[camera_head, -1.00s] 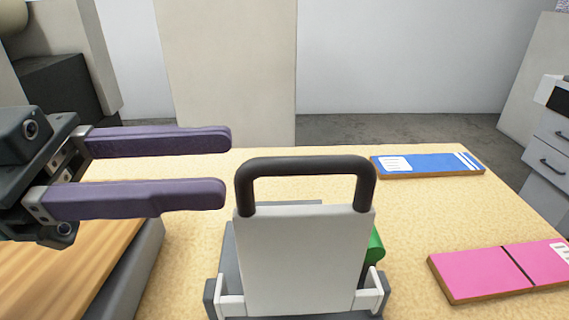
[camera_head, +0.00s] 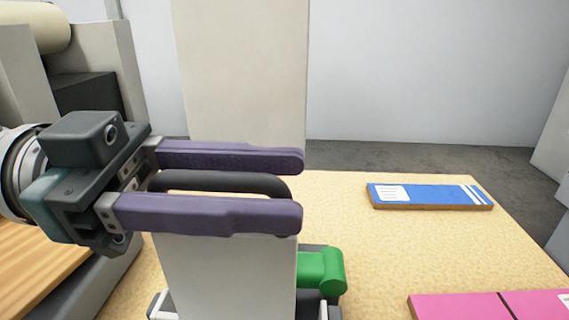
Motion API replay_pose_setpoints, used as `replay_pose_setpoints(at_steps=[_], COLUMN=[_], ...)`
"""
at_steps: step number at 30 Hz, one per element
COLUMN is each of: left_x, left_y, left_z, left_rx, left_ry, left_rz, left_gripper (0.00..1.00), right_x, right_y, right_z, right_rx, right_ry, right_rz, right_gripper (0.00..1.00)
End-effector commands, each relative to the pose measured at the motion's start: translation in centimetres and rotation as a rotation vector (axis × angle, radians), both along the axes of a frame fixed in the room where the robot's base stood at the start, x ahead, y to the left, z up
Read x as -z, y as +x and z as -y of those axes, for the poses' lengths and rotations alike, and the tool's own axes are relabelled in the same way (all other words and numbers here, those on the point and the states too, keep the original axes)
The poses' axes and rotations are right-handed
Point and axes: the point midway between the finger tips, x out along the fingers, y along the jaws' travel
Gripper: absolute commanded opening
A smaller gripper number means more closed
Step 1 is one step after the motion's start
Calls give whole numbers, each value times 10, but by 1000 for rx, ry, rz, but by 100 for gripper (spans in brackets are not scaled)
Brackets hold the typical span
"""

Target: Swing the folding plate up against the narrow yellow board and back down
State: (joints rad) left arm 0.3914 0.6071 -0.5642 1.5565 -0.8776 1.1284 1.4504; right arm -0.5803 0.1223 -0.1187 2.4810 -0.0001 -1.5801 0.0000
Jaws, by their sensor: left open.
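The folding plate (camera_head: 227,275) is a light grey panel standing roughly upright, with a black bar handle (camera_head: 222,181) on its top edge. My left gripper (camera_head: 302,190) is open. Its two purple fingers lie on either side of the handle in the picture, one beyond it and one in front, partly hiding it. I cannot tell whether they touch it. The plate's lower end is cut off by the picture's bottom edge. No narrow yellow board shows; there is a blue board (camera_head: 430,194) and a pink board (camera_head: 480,306). My right gripper is out of view.
A green cylindrical part (camera_head: 322,271) sits right of the plate, on a dark base. The tan tabletop (camera_head: 375,260) is clear between the plate and the boards. A wooden slab (camera_head: 30,262) lies at left. A tall beige panel (camera_head: 241,75) stands behind.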

Motion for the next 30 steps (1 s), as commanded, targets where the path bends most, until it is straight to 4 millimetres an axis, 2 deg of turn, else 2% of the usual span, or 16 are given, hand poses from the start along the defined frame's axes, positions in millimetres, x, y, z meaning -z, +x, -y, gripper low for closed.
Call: replay_pose_setpoints(at_steps=[2,13,30], left_x=[0,0,0], left_y=[0,0,0], left_z=[0,0,0], left_rx=[0,0,1], left_ry=[0,0,0], left_rz=[0,0,1], left_gripper=[43,1,0], right_x=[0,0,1], right_y=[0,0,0], right_z=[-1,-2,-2], right_rx=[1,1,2], right_ry=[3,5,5], right_rz=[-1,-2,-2], right_gripper=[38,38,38])
